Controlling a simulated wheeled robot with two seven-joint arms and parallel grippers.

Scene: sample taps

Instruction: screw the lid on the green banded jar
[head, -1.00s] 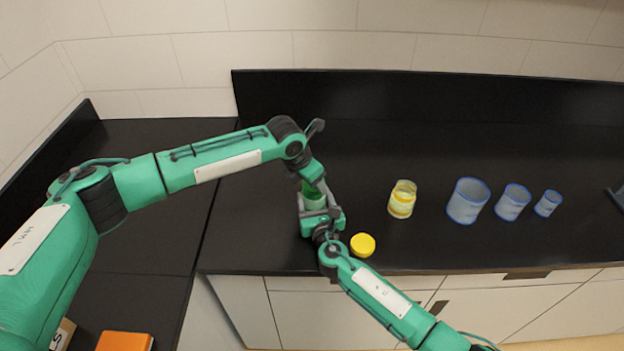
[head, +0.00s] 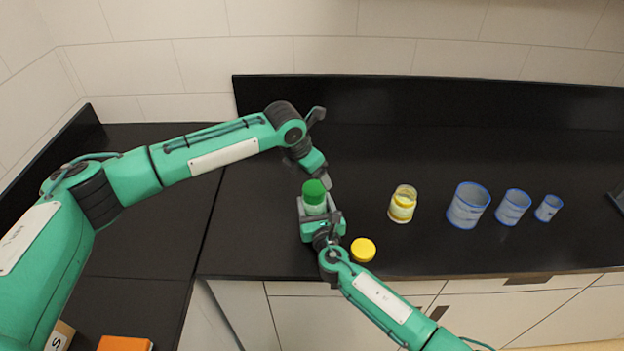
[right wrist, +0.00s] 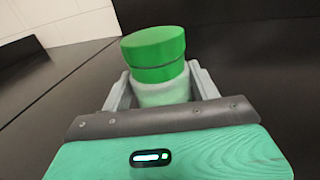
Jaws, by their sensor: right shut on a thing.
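The green banded jar (head: 315,207) stands between the fingers of my right gripper (head: 316,212), which is shut on it. In the right wrist view, its pale body (right wrist: 163,93) shows between the two fingers. A green lid (head: 314,188) sits on top of the jar. In the right wrist view, a thin dark line parts the lid (right wrist: 152,44) from the green band (right wrist: 160,72) below it. How tightly the lid sits cannot be told. My left gripper (head: 325,181) is just above and beside the lid, apart from it; its finger opening is hidden.
A yellow lid (head: 363,250) lies right of my right gripper, near the counter's front edge. A yellow banded jar (head: 402,204) stands farther right, then three blue-rimmed containers (head: 468,206). The black counter (head: 400,150) behind is clear. An orange box (head: 125,343) is at lower left.

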